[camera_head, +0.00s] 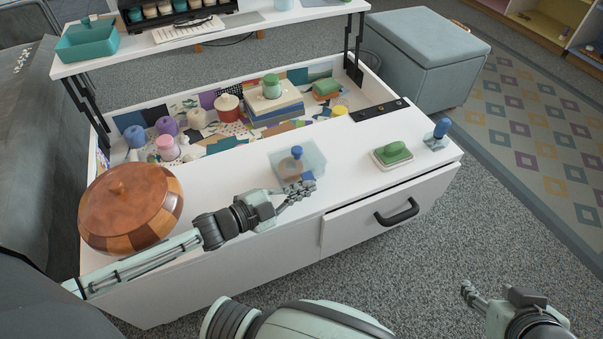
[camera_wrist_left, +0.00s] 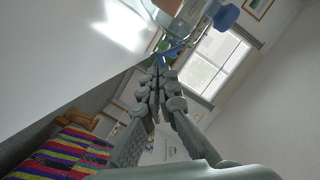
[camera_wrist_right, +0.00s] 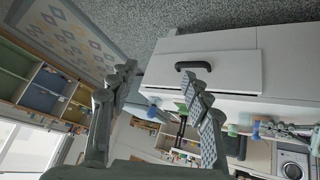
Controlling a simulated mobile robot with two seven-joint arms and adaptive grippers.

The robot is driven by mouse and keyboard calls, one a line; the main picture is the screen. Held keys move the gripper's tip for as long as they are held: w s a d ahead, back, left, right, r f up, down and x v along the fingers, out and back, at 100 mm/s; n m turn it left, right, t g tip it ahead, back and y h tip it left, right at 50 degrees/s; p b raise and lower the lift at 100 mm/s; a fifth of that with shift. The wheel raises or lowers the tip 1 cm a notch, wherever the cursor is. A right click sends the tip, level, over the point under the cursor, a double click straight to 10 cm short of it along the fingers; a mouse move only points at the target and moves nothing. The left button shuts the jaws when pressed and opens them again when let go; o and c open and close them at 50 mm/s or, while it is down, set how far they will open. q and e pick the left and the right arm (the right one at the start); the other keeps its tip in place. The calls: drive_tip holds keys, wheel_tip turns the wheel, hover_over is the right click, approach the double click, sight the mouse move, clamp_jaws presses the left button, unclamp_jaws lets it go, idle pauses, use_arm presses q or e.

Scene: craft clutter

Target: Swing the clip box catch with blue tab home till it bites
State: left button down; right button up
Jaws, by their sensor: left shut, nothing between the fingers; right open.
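The clip box (camera_head: 287,161) is a translucent pale-blue box on the white table top, with something round and reddish showing inside. A blue tab (camera_head: 308,176) shows at its front right edge. My left gripper (camera_head: 306,187) is shut and empty, its fingertips right at the tab; I cannot tell whether they touch it. In the left wrist view the box's edge, wire catch and blue tab (camera_wrist_left: 226,17) lie just beyond the closed fingertips (camera_wrist_left: 163,68). How far the catch is swung is unclear. My right gripper (camera_head: 474,294) is open and empty, off the table's front right; its fingers also show in the right wrist view (camera_wrist_right: 163,82).
A wooden lidded bowl (camera_head: 131,208) is at left. A drawer with a black handle (camera_head: 397,212) is below. An open compartment holds craft items behind.

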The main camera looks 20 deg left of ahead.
use_arm(q)
drive_tip(key=shift+f+m+t, duration=0.3)
drive_tip(key=shift+f+m, duration=0.15)
drive_tip(key=shift+m, duration=0.35)
drive_tip(key=shift+f, duration=0.15)
use_arm(e)
drive_tip(key=shift+w+a+r+t, duration=0.4)
drive_tip(key=shift+w+a, duration=0.1)
drive_tip(key=shift+w, duration=0.05)
use_arm(q)
drive_tip(key=shift+w+f, duration=0.1)
drive_tip(key=shift+a+f, duration=0.1)
drive_tip(key=shift+f, duration=0.05)
use_arm(e)
drive_tip(key=shift+s+d+f, duration=0.15)
drive_tip(key=shift+s, duration=0.05)
